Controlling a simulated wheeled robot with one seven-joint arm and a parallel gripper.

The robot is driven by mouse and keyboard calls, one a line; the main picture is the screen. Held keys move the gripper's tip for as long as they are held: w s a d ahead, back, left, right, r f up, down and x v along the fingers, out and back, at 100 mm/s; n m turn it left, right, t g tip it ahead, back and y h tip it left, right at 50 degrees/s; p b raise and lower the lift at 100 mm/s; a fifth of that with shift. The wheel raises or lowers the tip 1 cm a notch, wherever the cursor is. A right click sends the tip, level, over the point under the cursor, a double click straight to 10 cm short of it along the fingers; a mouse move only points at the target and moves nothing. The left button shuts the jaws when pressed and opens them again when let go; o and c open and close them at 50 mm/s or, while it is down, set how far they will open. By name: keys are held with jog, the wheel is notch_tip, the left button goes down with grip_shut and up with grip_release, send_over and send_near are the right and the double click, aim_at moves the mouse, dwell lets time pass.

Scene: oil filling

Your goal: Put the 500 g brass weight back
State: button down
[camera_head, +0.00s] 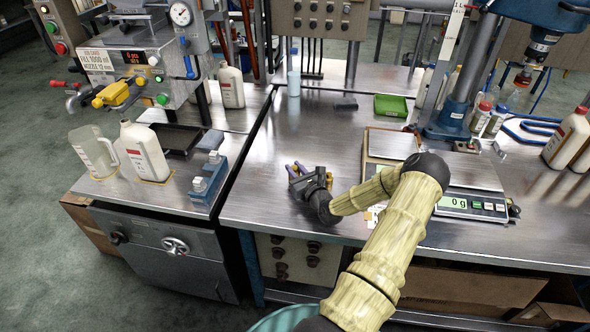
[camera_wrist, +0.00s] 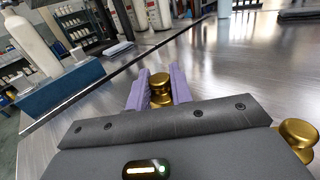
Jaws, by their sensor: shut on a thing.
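My gripper (camera_head: 295,169) is low over the left part of the main metal bench in the head view. In the wrist view, the purple fingers of my gripper (camera_wrist: 159,82) are shut on a knobbed brass weight (camera_wrist: 160,90). The fingers hide its sides, and no marking on it can be read. I cannot tell whether it touches the bench. A second brass weight (camera_wrist: 298,134) stands outside the gripper, at the right edge of the wrist view.
A scale (camera_head: 459,204) reads 0 g at the right, partly behind my arm. A green tray (camera_head: 391,105) lies at the back. A blue rack (camera_head: 205,185) and a white bottle (camera_head: 146,150) stand on the left cart, across a gap. Bare bench lies behind my gripper.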

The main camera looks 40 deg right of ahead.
jog(key=c, duration=1.2)
grip_release()
jog(key=shift+c, duration=0.2)
jog(key=shift+r, duration=0.1)
jog(key=shift+s, duration=0.3)
jog(key=s, duration=0.3)
jog(key=s+a+b, duration=0.1)
jog(key=s, duration=0.3)
jog(key=s+a, duration=0.1)
jog(key=s, duration=0.3)
jog(key=shift+s, duration=0.15)
